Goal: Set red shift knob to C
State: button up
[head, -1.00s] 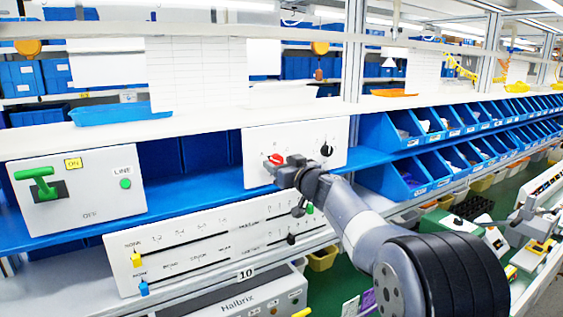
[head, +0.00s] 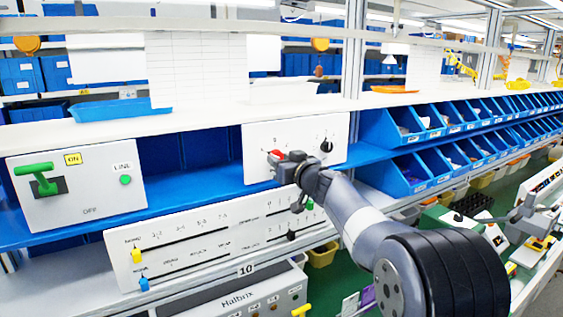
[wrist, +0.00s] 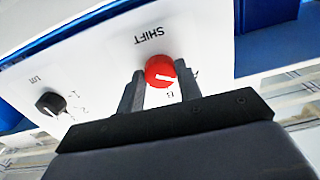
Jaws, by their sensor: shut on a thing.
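The red shift knob (wrist: 160,71) sits on a white panel (wrist: 105,65) under the upside-down word SHIFT in the wrist view. A white pointer line shows on its face, and a letter that looks like B is printed beside it. Other letters are hidden or too small to read. My gripper (wrist: 160,82) is shut on the knob, one finger on each side. In the head view the knob (head: 277,154) is partly hidden by my gripper (head: 288,160), which reaches the panel from the right front.
A black knob (head: 326,146) is on the same panel, right of the red one. A panel with a green lever (head: 40,180) stands at left. A slider panel (head: 190,240) is below. Blue bins (head: 410,170) line the shelf at right.

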jog(key=shift+f, duration=0.1)
jog(key=m+b, duration=0.3)
jog(key=m, duration=0.5)
jog(key=m+b, duration=0.3)
jog(key=m, duration=0.6)
jog(key=shift+a+r, duration=0.1)
jog(key=shift+r, duration=0.1)
jog(key=m+p, duration=0.1)
jog(key=m, duration=0.5)
jog(key=shift+m, duration=0.4)
jog(key=o, duration=1)
jog(key=shift+c, duration=0.2)
jog(key=shift+s, duration=0.1)
